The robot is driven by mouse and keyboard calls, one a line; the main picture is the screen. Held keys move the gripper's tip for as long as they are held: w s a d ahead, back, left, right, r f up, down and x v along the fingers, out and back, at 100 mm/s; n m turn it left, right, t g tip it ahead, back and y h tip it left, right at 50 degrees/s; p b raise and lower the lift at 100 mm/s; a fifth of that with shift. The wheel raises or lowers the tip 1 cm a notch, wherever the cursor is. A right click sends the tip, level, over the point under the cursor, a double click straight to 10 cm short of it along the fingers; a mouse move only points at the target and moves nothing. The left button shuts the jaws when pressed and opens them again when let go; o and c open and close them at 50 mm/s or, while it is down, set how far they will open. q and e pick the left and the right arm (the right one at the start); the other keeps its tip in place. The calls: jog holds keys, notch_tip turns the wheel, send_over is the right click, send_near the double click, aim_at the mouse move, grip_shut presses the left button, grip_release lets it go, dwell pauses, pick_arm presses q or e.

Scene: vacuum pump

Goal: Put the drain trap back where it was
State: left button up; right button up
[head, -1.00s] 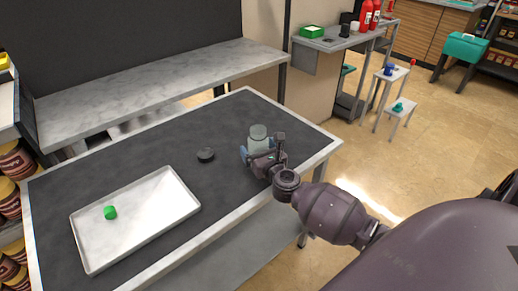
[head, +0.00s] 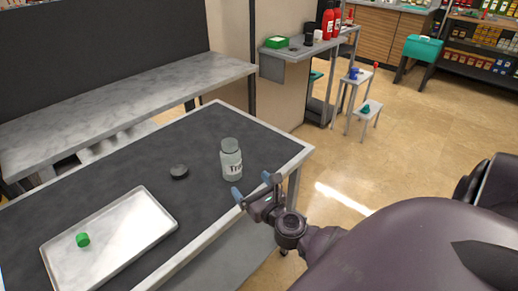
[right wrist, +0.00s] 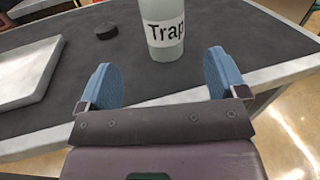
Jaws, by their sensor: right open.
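The drain trap is a clear, pale jar (head: 231,160) with a white label reading "Trap". It stands upright on the dark table top (head: 120,165), near the right end. In the right wrist view the jar (right wrist: 163,30) stands just beyond my fingertips, its top cut off by the frame. My right gripper (head: 253,188) is open and empty, with blue finger pads, at the table's front edge, apart from the jar. It also shows in the right wrist view (right wrist: 162,80) with its fingers spread wide. My left gripper is not in view.
A black round cap (head: 179,171) lies left of the jar. A metal tray (head: 130,250) with a green cap (head: 83,240) sits at the front left. A marble shelf (head: 110,95) runs behind. A side bench (head: 300,48) holds red bottles (head: 328,22).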

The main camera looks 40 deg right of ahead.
jog(key=s+a+f+n+g+y, duration=0.1)
jog(key=s+a+f+n+y, duration=0.25)
jog(key=n, duration=0.85)
jog(key=s+a+f+n+g+y, duration=0.15)
jog(key=s+a+n, duration=0.35)
jog(key=n, duration=0.6)
jog(key=s+f+n+g+h, duration=0.1)
jog(key=s+f+n+g, duration=0.3)
jog(key=s+f+n, duration=0.4)
jog(key=shift+s+d+f+n+h, duration=0.2)
jog(key=shift+s+n+h, duration=0.3)
jog(key=shift+n, duration=3.2)
jog(key=shift+s, duration=0.1)
